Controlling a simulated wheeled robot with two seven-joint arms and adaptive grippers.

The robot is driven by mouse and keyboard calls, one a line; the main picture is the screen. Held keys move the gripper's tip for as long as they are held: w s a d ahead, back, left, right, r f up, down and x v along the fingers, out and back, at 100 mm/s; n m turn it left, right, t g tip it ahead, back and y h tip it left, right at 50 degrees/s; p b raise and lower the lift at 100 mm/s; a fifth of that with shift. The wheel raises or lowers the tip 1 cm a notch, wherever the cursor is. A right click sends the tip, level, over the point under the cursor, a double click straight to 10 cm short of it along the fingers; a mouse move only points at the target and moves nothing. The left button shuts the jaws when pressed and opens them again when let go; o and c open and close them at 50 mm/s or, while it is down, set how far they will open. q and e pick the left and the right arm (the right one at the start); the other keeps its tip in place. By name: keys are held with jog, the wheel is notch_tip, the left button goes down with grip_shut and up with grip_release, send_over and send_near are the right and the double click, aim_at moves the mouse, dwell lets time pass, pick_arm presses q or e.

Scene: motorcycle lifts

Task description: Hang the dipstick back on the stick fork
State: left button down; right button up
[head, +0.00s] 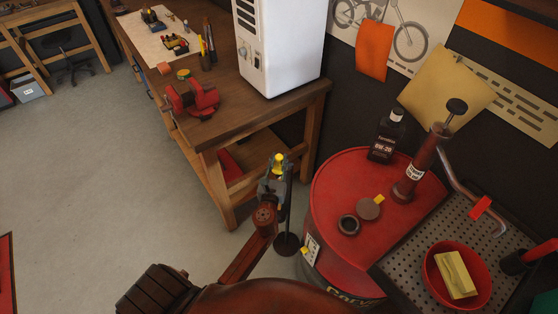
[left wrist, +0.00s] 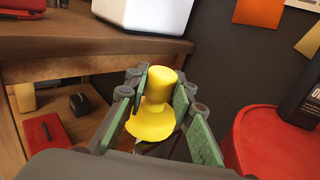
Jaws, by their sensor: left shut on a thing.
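The dipstick shows as a yellow knob (head: 279,160) at the top of my left gripper (head: 272,183) in the head view. In the left wrist view the yellow knob (left wrist: 157,105) with its wider lower part sits between the green finger pads of the left gripper (left wrist: 160,110), which is shut on it. The stick below the knob is mostly hidden by the gripper. A thin dark upright post (head: 288,205) on a round dark base (head: 287,244) stands just right of the gripper; I cannot tell a fork on it. My right gripper is out of view.
A red drum (head: 335,185) stands close on the right, carrying a dark oil bottle (head: 386,137), a pump (head: 416,170) and caps. A perforated tray (head: 408,252) holds a red bowl (head: 436,262). A wooden bench (head: 212,185) stands behind left.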

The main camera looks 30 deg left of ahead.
pick_arm(q)
jog(key=c, duration=1.6)
grip_release()
jog(key=shift+s, duration=0.15)
jog(key=v, duration=1.1)
jog(key=shift+s+d, duration=0.15)
jog(key=shift+s, duration=0.2)
